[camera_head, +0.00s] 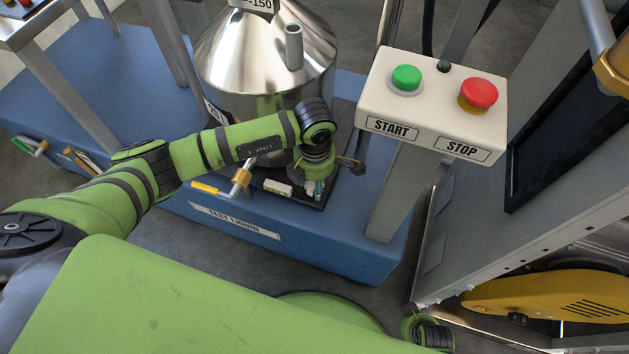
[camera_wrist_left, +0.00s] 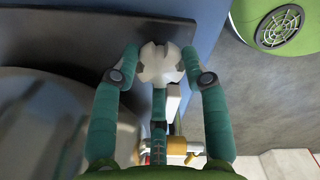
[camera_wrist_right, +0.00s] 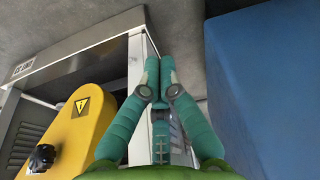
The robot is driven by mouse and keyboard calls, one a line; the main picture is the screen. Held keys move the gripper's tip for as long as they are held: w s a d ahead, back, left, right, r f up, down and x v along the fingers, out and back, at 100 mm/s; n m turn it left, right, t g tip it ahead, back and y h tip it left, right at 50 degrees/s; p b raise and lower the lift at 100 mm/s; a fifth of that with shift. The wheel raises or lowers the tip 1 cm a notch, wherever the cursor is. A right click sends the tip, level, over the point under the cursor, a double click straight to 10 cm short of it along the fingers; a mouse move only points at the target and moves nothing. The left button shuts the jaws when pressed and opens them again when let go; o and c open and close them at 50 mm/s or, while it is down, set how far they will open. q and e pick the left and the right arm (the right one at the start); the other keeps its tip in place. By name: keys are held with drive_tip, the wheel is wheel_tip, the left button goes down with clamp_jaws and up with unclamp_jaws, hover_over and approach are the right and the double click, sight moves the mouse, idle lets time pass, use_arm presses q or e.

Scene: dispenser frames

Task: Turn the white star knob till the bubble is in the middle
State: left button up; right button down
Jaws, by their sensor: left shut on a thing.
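The white star knob (camera_wrist_left: 160,66) sits between the fingertips of my left gripper (camera_wrist_left: 160,60) in the left wrist view. The fingers touch it from both sides and are shut on it. In the head view my left gripper (camera_head: 316,186) points down at the front corner of the dark plate; the knob is mostly hidden there. A small white block with a greenish top (camera_head: 277,187), perhaps the level, lies just left of the gripper. Its bubble is too small to make out. My right gripper (camera_wrist_right: 160,80) is shut and empty, with its fingertips together.
The steel hopper (camera_head: 262,75) stands behind my left arm on the blue base (camera_head: 340,240). A brass valve with a yellow handle (camera_head: 207,188) sticks out left of the gripper. The START/STOP box (camera_head: 432,115) rises at right. A yellow housing (camera_wrist_right: 75,135) is near my right gripper.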

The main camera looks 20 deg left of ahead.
use_arm(q)
drive_tip(key=m+b, duration=0.1)
drive_tip(key=m, duration=0.1)
drive_tip(key=shift+f+m, duration=0.2)
drive_tip(key=shift+m, duration=0.2)
drive_tip(key=m+b, duration=0.3)
drive_tip(key=m, duration=0.1)
drive_tip(key=shift+r+m+b, duration=0.1)
drive_tip(key=shift+m+b, duration=0.2)
drive_tip(key=shift+m, duration=0.2)
use_arm(e)
wheel_tip(320, 180, up, 9)
drive_tip(key=w, duration=0.2)
drive_tip(key=shift+w+a+f, duration=0.2)
drive_tip(key=shift+a, duration=0.1)
use_arm(q)
drive_tip(key=o, duration=1.2)
drive_tip(key=shift+c, duration=0.2)
drive_tip(key=shift+r, duration=0.1)
